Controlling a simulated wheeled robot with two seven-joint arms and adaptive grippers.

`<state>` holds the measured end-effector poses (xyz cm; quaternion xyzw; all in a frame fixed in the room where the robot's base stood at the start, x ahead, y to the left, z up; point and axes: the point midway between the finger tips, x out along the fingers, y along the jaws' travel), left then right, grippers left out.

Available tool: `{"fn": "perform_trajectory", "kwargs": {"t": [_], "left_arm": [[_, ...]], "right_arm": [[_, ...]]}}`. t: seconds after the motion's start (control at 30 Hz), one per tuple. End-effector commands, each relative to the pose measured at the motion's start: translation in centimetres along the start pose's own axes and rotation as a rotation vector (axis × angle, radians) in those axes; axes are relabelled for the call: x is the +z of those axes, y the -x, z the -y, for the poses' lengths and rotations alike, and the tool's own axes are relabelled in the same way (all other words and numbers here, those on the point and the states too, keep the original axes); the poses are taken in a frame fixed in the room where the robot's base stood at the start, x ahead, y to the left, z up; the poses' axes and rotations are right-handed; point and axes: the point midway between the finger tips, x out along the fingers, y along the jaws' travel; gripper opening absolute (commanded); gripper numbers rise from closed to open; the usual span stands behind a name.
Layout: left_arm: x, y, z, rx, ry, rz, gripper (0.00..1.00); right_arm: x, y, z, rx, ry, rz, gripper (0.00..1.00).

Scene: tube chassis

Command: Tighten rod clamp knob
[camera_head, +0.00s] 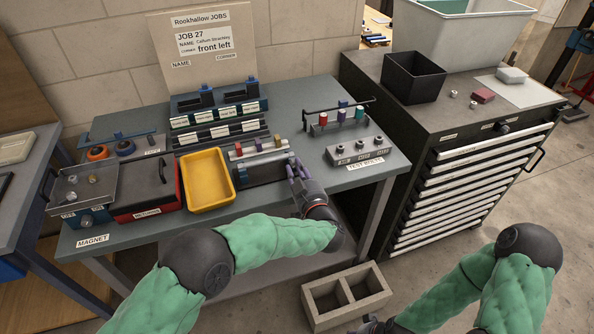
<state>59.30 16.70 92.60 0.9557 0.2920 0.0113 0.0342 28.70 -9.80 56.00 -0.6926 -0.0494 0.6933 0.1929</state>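A grey fixture (265,169) with a dark blue left end lies on the bench to the right of the yellow tray. It may be the rod clamp, but the knob is too small to make out. My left gripper (296,168) points away from me, its purple fingers at the right end of this fixture. The picture is too small to show whether the fingers touch it or hold anything. My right gripper (374,326) is low at the bottom edge, away from the bench, with its fingers not clearly visible.
A yellow tray (191,205), a red box (146,211) and labelled racks (218,131) crowd the bench's left and middle. A rod stand with coloured pieces (340,115) and a grey test block (359,151) stand right. A drawer cabinet (465,185) adjoins. A concrete block (321,320) lies below.

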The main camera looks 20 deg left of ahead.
Motion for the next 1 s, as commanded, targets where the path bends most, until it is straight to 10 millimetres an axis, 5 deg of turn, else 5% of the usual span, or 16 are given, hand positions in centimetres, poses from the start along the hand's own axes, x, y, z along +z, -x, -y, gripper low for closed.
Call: {"fn": "perform_trajectory", "kwargs": {"t": [0.97,1.0], "left_arm": [[0.54,0.13,0.05,-0.002,0.203,0.009,0.0],[0.55,0.14,0.05,-0.001,0.202,0.01,0.29]], "right_arm": [[0.01,0.14,0.05,0.0,0.0,0.0,0.46],[0.01,0.14,0.05,0.0,0.0,0.0,0.46]]}}
